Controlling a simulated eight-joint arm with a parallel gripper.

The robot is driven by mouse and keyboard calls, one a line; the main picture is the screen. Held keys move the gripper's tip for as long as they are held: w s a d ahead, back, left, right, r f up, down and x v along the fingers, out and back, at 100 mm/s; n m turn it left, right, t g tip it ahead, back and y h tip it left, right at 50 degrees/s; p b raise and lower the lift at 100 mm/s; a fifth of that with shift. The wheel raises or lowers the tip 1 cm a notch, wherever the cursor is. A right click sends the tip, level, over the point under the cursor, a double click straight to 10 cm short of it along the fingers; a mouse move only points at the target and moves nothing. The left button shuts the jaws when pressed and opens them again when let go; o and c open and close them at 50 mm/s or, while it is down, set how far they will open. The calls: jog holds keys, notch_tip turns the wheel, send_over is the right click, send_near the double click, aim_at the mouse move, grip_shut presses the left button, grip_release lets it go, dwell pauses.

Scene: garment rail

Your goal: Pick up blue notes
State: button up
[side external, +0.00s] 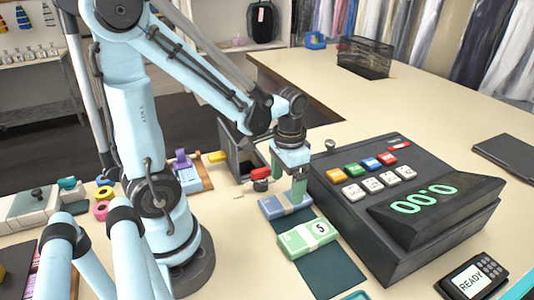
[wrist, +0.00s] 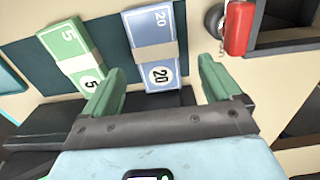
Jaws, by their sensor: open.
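The blue notes (side external: 283,203) are a banded stack marked 20, lying flat on a dark mat (side external: 328,270) beside the cash register. In the wrist view the blue notes (wrist: 155,45) lie ahead of the fingers, roughly between them and a little left of centre. My gripper (side external: 288,184) is open and empty, pointing down just above the blue notes; in the side view its fingers overlap the stack's far edge. In the wrist view its two green fingers (wrist: 158,88) are spread wide. I cannot tell whether they touch the stack.
Green notes (side external: 307,238) marked 5 lie just nearer the camera, beside the blue stack. The register (side external: 400,215) stands close on the right. A red-tagged key bunch (side external: 260,174) and an open dark box (side external: 240,150) are behind.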

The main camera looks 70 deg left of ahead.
aim_at(286, 200)
jog(key=shift+s+d+f, duration=0.1)
jog(key=shift+f, duration=0.95)
jog(key=shift+s+d+f, duration=0.1)
jog(key=shift+f, duration=0.95)
jog(key=c, duration=1.1)
jog(key=shift+c, duration=0.3)
jog(key=shift+r, duration=0.15)
